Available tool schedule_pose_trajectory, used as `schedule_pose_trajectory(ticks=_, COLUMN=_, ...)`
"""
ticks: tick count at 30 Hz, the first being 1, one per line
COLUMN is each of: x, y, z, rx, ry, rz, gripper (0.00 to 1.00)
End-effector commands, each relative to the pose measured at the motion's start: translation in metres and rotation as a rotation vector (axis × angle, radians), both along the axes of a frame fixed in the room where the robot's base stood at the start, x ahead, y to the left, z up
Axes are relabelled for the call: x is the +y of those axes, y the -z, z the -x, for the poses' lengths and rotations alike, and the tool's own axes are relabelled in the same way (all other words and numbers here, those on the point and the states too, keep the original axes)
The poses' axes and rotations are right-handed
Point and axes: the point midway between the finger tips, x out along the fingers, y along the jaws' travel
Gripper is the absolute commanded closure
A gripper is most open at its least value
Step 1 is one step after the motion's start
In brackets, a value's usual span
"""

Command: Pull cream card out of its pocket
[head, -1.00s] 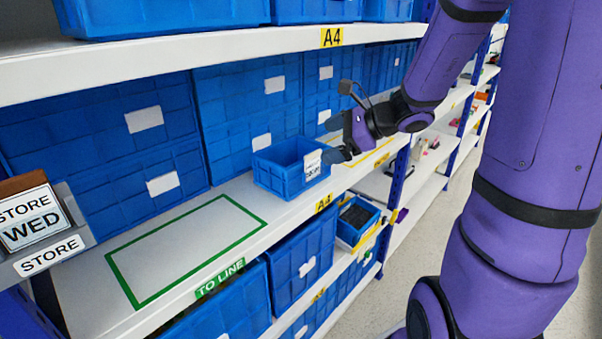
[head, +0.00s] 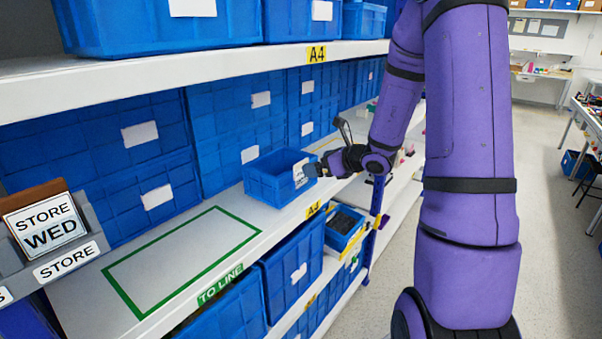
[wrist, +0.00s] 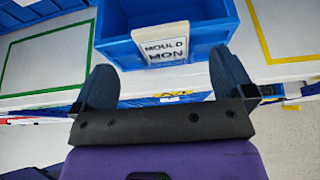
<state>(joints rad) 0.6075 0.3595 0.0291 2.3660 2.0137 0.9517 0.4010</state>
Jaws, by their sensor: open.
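The cream card (wrist: 163,45), printed MOULD MON, sits upright on the front of a small blue bin (wrist: 112,20). The card (head: 300,172) is small and partly blocked by my gripper in the head view, where the bin (head: 268,186) stands on the middle shelf. I cannot make out the pocket's edges clearly. My gripper (wrist: 163,60) is open, with a finger to each side of the card and a gap on both sides. In the head view my gripper (head: 312,171) is at the bin's front right corner, close to the card.
A green-outlined area (head: 185,258) on the shelf is empty. At the left, a holder carries a STORE WED card (head: 46,225). Large blue bins (head: 95,140) stand behind, and the upper shelf edge (head: 190,62) runs above. The aisle floor (head: 540,200) is open to the right.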

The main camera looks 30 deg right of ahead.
Motion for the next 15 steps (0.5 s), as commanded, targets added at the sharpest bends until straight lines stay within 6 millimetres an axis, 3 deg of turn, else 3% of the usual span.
schedule_pose_trajectory(ticks=15, x=0.016, y=0.014, z=-0.047, rx=0.001, ry=-0.001, rz=0.000, gripper=0.00)
